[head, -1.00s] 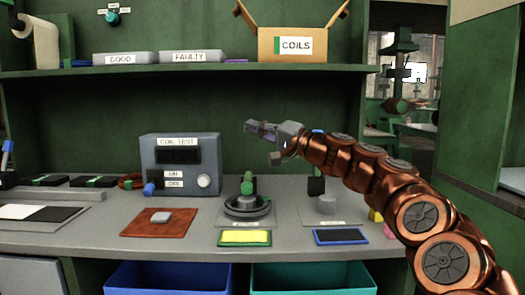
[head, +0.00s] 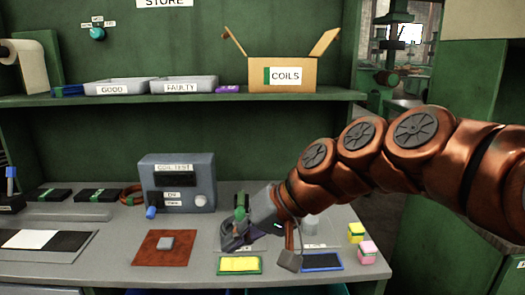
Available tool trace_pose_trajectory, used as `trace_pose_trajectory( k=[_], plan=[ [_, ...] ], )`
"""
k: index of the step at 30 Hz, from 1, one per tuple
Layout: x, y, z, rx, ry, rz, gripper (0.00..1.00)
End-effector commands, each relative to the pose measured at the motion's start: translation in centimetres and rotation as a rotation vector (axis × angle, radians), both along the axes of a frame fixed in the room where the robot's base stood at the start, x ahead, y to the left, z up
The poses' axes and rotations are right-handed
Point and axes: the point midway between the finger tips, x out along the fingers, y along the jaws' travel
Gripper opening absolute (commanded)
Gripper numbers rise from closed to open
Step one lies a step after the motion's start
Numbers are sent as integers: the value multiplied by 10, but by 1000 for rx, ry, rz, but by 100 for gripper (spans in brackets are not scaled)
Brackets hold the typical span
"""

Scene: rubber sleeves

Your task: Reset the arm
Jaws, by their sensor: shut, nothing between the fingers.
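My copper arm (head: 390,150) reaches in from the right over the bench. My gripper (head: 230,240) is low, shut and empty, pointing down and left at the round dark fixture with a green handle (head: 241,205). The gripper covers most of the fixture's base, and I cannot tell whether they touch. A grey block hangs from my wrist above the blue-edged pad (head: 321,262).
The COIL TEST box (head: 177,180) stands behind left. A yellow pad (head: 240,265) is in front; yellow (head: 356,232) and pink (head: 367,252) blocks stand right. A shelf (head: 200,98) overhangs the back.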

Motion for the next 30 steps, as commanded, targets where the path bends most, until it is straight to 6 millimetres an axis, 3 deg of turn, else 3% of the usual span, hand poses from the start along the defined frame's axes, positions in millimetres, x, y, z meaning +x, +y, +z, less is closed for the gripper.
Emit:
trace_pose_trajectory(
  k=[1,9,18,24,30],
  plan=[
    [-14,-13,8,-59,15,-6,0],
    [-87,-93,-18,-374,140,-55,0],
    [-177,-192,-25,-675,314,-150,0],
    [-213,-226,-26,-773,388,-189,0],
    [-218,-231,-27,-788,398,-196,0]
  ],
)
